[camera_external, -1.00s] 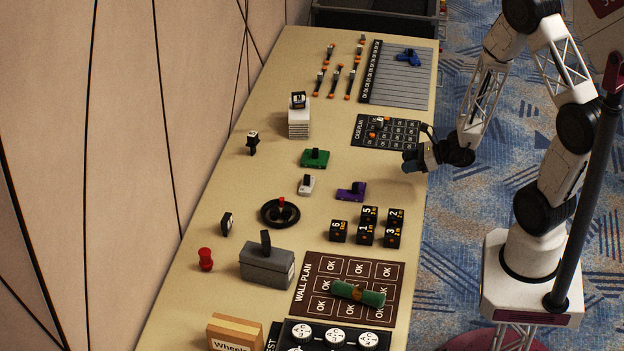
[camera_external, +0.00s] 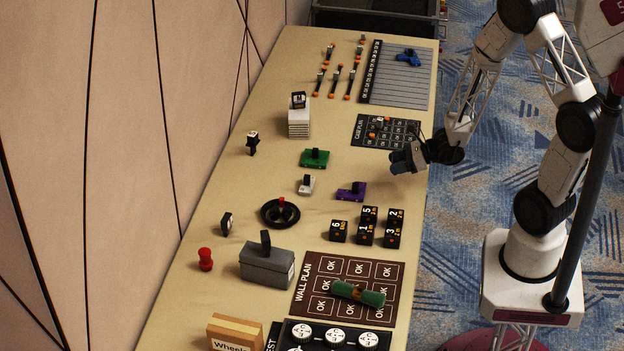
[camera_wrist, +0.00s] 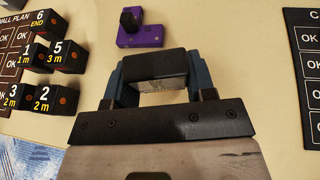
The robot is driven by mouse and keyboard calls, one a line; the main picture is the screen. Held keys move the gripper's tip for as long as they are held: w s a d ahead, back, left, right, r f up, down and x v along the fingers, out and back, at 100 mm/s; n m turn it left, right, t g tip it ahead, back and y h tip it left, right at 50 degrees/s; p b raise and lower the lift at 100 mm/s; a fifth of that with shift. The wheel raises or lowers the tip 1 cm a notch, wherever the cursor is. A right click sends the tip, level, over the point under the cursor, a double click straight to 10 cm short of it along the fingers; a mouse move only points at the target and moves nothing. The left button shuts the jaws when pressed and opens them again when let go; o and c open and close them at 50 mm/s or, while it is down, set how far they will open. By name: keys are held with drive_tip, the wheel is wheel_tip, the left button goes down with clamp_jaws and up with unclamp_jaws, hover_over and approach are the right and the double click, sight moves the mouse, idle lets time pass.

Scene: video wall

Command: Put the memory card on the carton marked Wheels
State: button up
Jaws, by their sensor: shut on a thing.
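The carton marked Wheels (camera_external: 235,334) is at the near left of the table in the external view, cut by the bottom edge. My gripper (camera_external: 400,162) is over the table's right edge, below the small dark plan mat. In the wrist view my gripper (camera_wrist: 158,75) is shut on a dark block with a greyish front face, apparently the memory card (camera_wrist: 155,64); no marking on it can be read. The blue fingers hold it from both sides. The carton is not in the wrist view.
A purple piece (camera_external: 352,191), a green piece (camera_external: 315,158) and several numbered black cubes (camera_external: 365,228) lie between my gripper and the carton. A grey box with an upright lever (camera_external: 266,266), a wheel (camera_external: 280,212) and the wall plan mat (camera_external: 311,266) are nearer the carton.

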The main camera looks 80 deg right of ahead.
drive_tip(key=w+a+r+n+g+y, duration=0.2)
drive_tip(key=w+a+n+y, duration=0.1)
drive_tip(key=w+a, duration=0.5)
drive_tip(key=w+a+r+n+g+y, duration=0.1)
drive_tip(key=w+a+n+y, duration=0.3)
drive_tip(key=a, duration=0.7)
drive_tip(key=w+a+r+n+g+y, duration=0.1)
drive_tip(key=w+a+r+g+y, duration=0.1)
drive_tip(key=w+a, duration=0.65)
drive_tip(key=a+r+n+g, duration=0.1)
drive_tip(key=a+n+g, duration=0.1)
drive_tip(key=a, duration=1.1)
drive_tip(key=s+a+r+n+g+y, duration=0.1)
drive_tip(key=a+r+n+g, duration=0.1)
drive_tip(key=a, duration=1.1)
drive_tip(key=a+r+n+g+y, duration=0.1)
drive_tip(key=a+n+g, duration=0.3)
drive_tip(key=a, duration=0.9)
drive_tip(key=shift+s+r, duration=0.3)
drive_tip(key=shift+a, duration=0.15)
hover_over(234, 325)
drive_tip(key=shift+a+f, duration=0.1)
drive_tip(key=shift+f, duration=0.65)
